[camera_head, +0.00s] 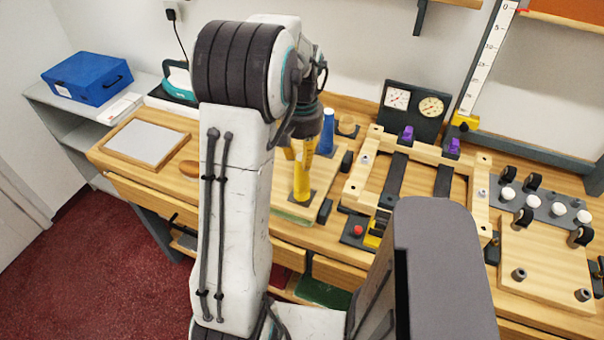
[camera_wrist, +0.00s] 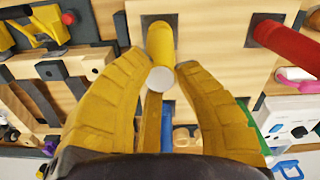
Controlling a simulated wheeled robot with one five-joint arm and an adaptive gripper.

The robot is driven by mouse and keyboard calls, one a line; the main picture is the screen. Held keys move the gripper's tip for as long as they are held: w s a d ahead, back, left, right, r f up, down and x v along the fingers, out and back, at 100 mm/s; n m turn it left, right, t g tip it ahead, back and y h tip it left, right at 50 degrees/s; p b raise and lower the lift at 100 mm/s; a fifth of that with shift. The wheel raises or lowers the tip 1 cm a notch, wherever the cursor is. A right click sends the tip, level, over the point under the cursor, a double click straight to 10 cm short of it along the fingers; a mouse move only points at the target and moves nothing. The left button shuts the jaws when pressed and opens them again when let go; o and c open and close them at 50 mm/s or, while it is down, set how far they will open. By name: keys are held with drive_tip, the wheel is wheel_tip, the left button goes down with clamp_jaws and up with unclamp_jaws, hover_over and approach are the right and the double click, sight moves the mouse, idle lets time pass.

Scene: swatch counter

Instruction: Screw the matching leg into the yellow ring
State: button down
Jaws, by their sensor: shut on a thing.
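A yellow leg (camera_head: 302,180) stands upright on a dark square plate on a wooden board (camera_head: 284,212). In the wrist view the yellow leg (camera_wrist: 161,44) has a pale round end facing the camera, and its far end meets the dark plate (camera_wrist: 147,20). My gripper (camera_wrist: 160,68) has its two yellow fingers on either side of the leg and is shut on it. A blue leg (camera_head: 327,130) stands behind it. A red leg (camera_wrist: 290,42) on another dark plate shows in the wrist view. I cannot make out a separate yellow ring.
A wooden clamp frame (camera_head: 471,213) with purple parts stands to the right of the board, with a dial panel (camera_head: 412,104) behind. A whiteboard tray (camera_head: 145,140) and a blue box (camera_head: 88,77) are at left. My arm hides part of the counter.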

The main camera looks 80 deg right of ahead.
drive_tip(key=shift+f, duration=0.15)
drive_tip(key=c, duration=1.2)
unclamp_jaws()
drive_tip(key=shift+c, duration=0.2)
drive_tip(key=n, duration=1.1)
drive_tip(key=shift+n, duration=2)
drive_tip(key=shift+o, duration=0.3)
clamp_jaws()
